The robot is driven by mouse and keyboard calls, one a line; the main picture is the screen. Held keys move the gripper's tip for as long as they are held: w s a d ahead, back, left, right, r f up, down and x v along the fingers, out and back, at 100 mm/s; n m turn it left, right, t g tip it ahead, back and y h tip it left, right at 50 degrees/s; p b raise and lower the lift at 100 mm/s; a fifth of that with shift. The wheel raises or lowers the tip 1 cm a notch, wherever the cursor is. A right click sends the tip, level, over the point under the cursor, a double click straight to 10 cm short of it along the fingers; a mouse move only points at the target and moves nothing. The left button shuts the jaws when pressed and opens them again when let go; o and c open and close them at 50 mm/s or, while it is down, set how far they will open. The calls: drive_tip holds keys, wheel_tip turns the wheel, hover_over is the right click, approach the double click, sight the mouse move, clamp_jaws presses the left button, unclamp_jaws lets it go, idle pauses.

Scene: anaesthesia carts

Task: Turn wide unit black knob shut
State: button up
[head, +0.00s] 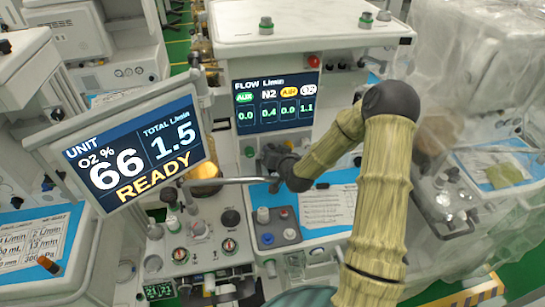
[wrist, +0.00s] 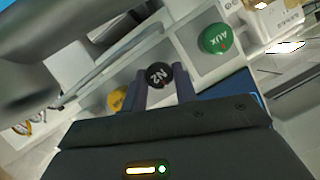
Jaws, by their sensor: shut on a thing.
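The black knob (wrist: 155,73) is marked N2 and shows in the wrist view, between a green AUX knob (wrist: 215,38) and a yellow knob (wrist: 117,99). My gripper (wrist: 160,80) has one finger on each side of the black knob and is shut on it. In the head view my gripper (head: 274,156) is at the panel below the flow display (head: 277,100), and it hides the black knob there. The flow display reads N2 0.4, AUX 0.0, AIR 0.0 and 1.1 in the last column.
A tilted screen (head: 133,153) at left reads O2 66 %, total 1.5, READY. A blue work surface (head: 335,178) with a small knobbed box lies below my arm. A thin grey bar (head: 228,181) crosses near my wrist. A plastic-covered cart (head: 475,80) stands at right.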

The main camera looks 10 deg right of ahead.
drive_tip(key=shift+d+m+b, duration=0.1)
drive_tip(key=shift+m+b, duration=0.25)
drive_tip(key=shift+m, duration=0.05)
drive_tip(key=o, duration=1)
